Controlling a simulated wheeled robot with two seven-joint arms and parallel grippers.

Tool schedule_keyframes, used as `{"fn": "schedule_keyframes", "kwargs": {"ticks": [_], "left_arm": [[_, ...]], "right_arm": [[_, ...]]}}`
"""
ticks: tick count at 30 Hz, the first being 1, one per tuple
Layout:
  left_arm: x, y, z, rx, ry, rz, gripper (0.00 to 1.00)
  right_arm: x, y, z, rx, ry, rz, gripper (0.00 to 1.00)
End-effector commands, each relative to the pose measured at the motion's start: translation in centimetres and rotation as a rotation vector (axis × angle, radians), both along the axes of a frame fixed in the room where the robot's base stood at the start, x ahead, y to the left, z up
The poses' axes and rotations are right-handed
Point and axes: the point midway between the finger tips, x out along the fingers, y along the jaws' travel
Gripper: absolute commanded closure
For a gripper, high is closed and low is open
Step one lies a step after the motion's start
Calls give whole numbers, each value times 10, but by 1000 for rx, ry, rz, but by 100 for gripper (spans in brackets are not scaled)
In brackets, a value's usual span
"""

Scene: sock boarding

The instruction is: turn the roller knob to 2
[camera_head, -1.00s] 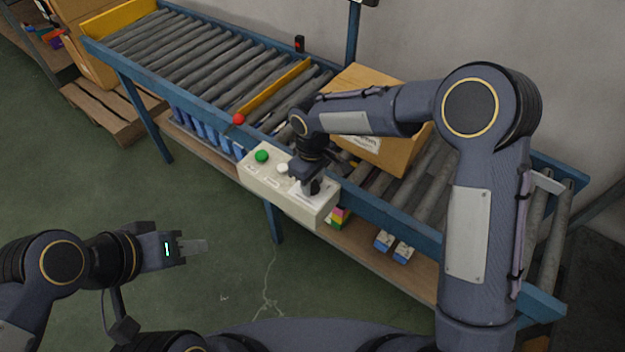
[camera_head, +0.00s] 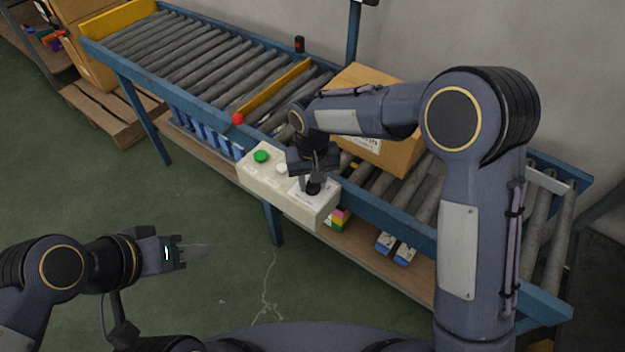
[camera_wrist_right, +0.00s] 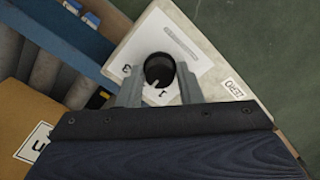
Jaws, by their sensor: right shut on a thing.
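The black roller knob (camera_wrist_right: 159,69) sits on a white label plate on the control box (camera_head: 262,186). In the right wrist view its white pointer line points down and slightly left, between a printed "3" at the left and a "1" below. No "2" is visible. My right gripper (camera_head: 314,186) reaches down over the box, and its two fingers (camera_wrist_right: 159,84) are shut on the knob from either side. My left gripper (camera_head: 195,251) hangs over the floor at lower left, away from the box; whether its fingers are apart is unclear.
A green button (camera_head: 261,156) and a white button (camera_head: 282,168) are on the same box, left of the knob. A red ball-topped part (camera_head: 238,118) stands by the conveyor edge. A cardboard box (camera_head: 357,82) rests on the rollers behind my right arm. The floor in front is clear.

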Motion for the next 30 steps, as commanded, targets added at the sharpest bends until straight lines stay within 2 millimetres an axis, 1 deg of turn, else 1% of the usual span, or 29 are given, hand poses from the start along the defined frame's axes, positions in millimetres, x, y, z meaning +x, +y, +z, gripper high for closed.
{"fn": "schedule_keyframes", "kwargs": {"ticks": [6, 17, 18, 22, 23, 30], "left_arm": [[0, 0, 0, 0, 0, 0, 64], [0, 0, 0, 0, 0, 0, 64], [0, 0, 0, 0, 0, 0, 64], [0, 0, 0, 0, 0, 0, 64], [0, 0, 0, 0, 0, 0, 64], [0, 0, 0, 0, 0, 0, 64]], "right_arm": [[0, 0, 0, 0, 0, -35, 90], [0, 0, 0, 0, 0, -38, 90], [0, 0, 0, 0, 0, -38, 65], [0, 0, 0, 0, 0, -38, 48], [0, 0, 0, 0, 0, -38, 46], [0, 0, 1, 0, 0, -38, 46]]}}
